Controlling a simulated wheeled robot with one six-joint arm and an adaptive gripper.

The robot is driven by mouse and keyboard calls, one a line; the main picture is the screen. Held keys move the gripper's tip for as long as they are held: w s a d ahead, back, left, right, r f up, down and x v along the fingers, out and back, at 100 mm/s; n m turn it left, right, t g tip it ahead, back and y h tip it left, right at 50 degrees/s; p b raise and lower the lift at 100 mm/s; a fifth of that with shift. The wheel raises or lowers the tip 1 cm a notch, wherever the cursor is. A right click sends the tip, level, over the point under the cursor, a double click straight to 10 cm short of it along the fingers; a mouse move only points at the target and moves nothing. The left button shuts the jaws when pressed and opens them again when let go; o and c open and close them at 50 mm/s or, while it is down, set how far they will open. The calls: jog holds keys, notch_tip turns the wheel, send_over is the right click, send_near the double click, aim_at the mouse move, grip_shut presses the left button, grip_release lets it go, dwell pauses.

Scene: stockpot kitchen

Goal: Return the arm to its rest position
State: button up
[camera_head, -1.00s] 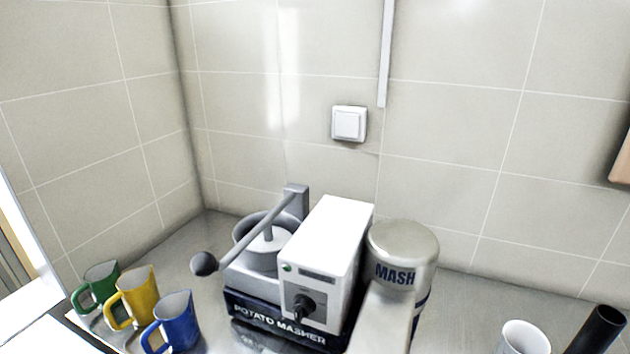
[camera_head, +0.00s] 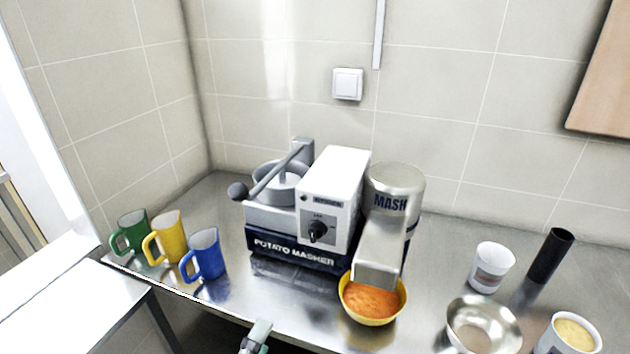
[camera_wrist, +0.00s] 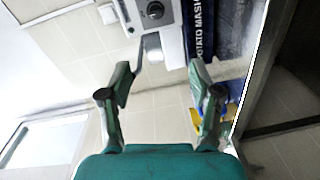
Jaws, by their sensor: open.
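My gripper (camera_wrist: 162,85) is open in the wrist view, with its two green and dark fingers apart and nothing between them. In the head view only a small grey-green part of my arm's end (camera_head: 257,335) shows at the bottom edge, in front of the counter. The potato masher machine (camera_head: 330,205) stands on the steel counter; its white box and dial (camera_wrist: 155,10) also show at the top of the wrist view, beyond the fingers. The rest of my arm is hidden.
Green (camera_head: 131,232), yellow (camera_head: 165,238) and blue (camera_head: 206,256) mugs stand left on the counter. A yellow bowl of orange mash (camera_head: 372,302) sits under the spout. A metal bowl (camera_head: 483,326), white cup (camera_head: 492,267), black cylinder (camera_head: 550,256) and tub (camera_head: 570,335) stand right.

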jog(key=d+f+n+g+y, duration=0.15)
jog(key=d+f+y, duration=0.25)
jog(key=d+f, duration=0.8)
jog(key=s+d+f+y, duration=0.2)
jog(key=s+d+f, duration=0.3)
jog(key=f, duration=0.4)
jog(key=s+d+f+m+g+y, duration=0.15)
jog(key=s+d+m, duration=0.4)
jog(key=s, duration=0.65)
jog(key=s+d+r+m+h, duration=0.1)
jog(key=s+d+r+m, duration=0.1)
jog(key=s+r+m, duration=0.1)
jog(key=s+d+r+m+t+h, duration=0.1)
jog(key=s+d+r+m, duration=0.2)
jog(key=s, duration=0.5)
jog(key=shift+s+r+m, duration=0.25)
jog(key=shift+r+m, duration=0.25)
jog(key=shift+m, duration=0.6)
